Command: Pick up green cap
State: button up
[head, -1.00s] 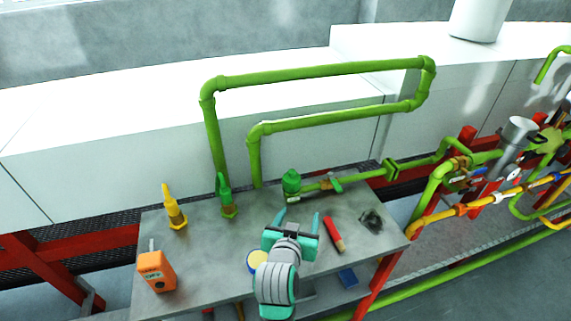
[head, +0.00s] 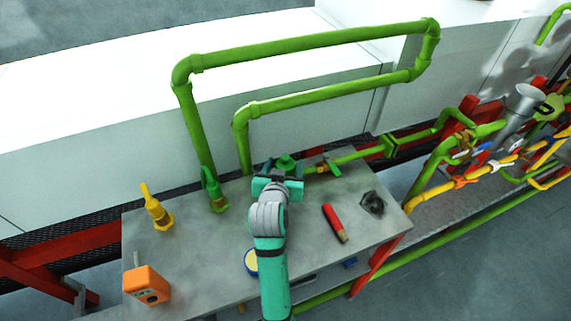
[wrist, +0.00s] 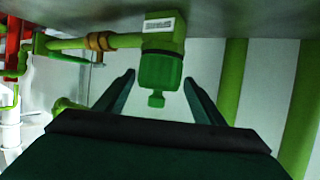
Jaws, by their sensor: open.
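The green cap (head: 286,161) is at the back of the grey table, at the end of a green pipe run. In the wrist view the cap (wrist: 159,70) is a ribbed green cylinder with a small knob, joined to a pipe fitting that bears a white label. My gripper (head: 283,170) is open and right at the cap, hiding its lower part in the head view. In the wrist view the two fingers of my gripper (wrist: 158,84) stand on either side of the cap with visible gaps. Nothing is held.
An orange box (head: 147,284) is front left. A red-handled tool (head: 335,222) and a dark part (head: 373,203) lie right. Tall green pipes (head: 310,42) rise behind.

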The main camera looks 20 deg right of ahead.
jog(key=shift+x, duration=2.65)
jog(key=shift+d, duration=0.1)
jog(key=shift+s, duration=0.1)
jog(key=shift+c, duration=0.7)
jog(key=c, duration=0.9)
